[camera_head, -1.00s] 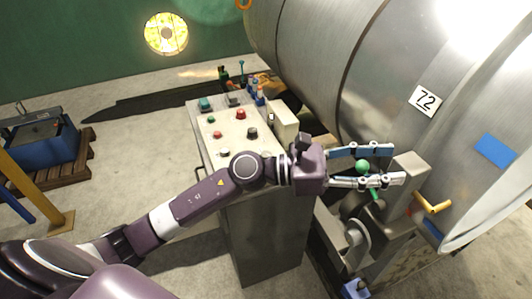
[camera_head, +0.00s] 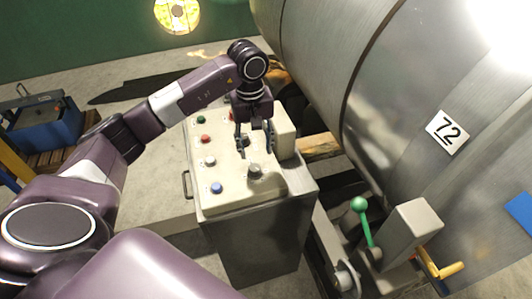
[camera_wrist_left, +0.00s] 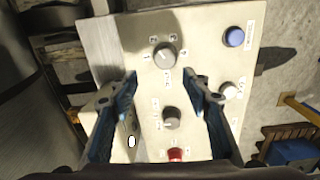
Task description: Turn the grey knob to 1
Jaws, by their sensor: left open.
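The control panel (camera_head: 225,203) has two knobs on its sloped top. The nearer knob (camera_head: 254,170) is grey; in the left wrist view the grey knob (camera_wrist_left: 164,54) has small marks around it, too small to read surely. A second, darker knob (camera_wrist_left: 171,118) is farther from me, partly hidden by my gripper in the head view. My left gripper (camera_head: 254,147) is open and empty above the panel, pointing down. In the left wrist view its fingers (camera_wrist_left: 160,84) are spread either side of the space between the knobs. My right gripper is not in view.
A green button (camera_head: 201,119), red button (camera_head: 205,139), white button (camera_head: 209,161) and blue button (camera_head: 216,188) line the panel's left side. A green-knobbed lever (camera_head: 360,205) and a large steel drum (camera_head: 400,90) stand to the right.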

